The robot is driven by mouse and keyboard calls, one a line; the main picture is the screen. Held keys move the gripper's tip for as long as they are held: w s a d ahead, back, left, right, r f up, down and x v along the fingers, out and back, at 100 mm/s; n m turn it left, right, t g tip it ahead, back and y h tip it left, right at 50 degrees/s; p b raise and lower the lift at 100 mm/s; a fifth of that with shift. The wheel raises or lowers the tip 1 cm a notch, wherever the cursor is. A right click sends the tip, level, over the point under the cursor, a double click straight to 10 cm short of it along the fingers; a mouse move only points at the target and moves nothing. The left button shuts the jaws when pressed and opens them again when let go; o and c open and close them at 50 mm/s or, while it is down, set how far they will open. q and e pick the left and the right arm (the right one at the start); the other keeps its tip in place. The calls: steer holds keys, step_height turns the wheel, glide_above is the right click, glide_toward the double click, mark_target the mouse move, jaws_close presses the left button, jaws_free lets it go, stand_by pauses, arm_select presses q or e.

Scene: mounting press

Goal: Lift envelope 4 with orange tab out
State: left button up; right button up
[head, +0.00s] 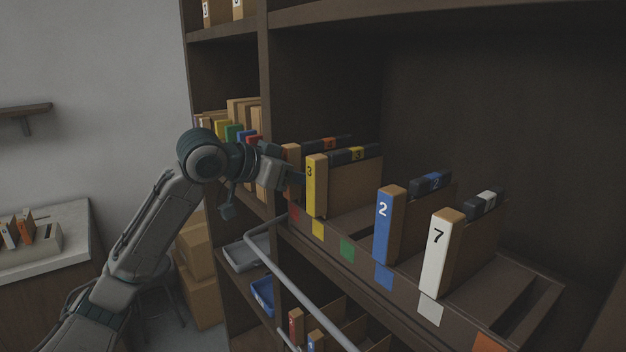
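The envelope with the orange tab (329,144) stands upright at the far left of the row in the shelf slot rack. Its dark top strip carries an orange mark, but its number is not clearly readable. Its front end is partly hidden by my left gripper (297,180), which reaches in from the left at the front of that envelope. The fingers overlap the envelope's front in this view, and I cannot tell whether they touch or hold it. My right gripper is not in view.
Right of it stand yellow envelope 3 (316,186), blue envelope 2 (389,226) and white envelope 7 (441,253). The slot at the right end is empty. A grey rail (300,292) runs below the shelf front. More coloured envelopes (235,131) stand in the bay behind.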

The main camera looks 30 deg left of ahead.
arm_select(q)
jaws_close()
steer(key=shift+r, duration=0.1)
steer(key=shift+r, duration=4.9)
